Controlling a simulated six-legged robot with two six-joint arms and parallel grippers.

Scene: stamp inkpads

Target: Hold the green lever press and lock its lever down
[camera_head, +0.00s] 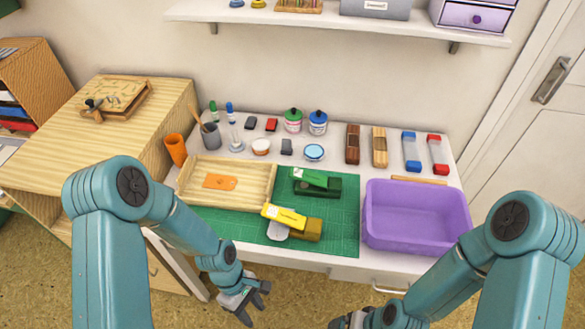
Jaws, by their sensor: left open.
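I cannot tell from here how far the lever is raised. A yellow press (284,215) sits on the mat in front of it. My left gripper (250,305) is open and empty, low in front of the table's front edge, well short of the green press. My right gripper (349,321) is partly cut off at the bottom edge of the view, and its jaws are not clear.
A wooden tray (187,187) with an orange piece lies left of the presses. A purple bin (415,247) stands right of the mat (343,235). Jars, stamps, pads and bottles line the table's back. The mat's right strip is free.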

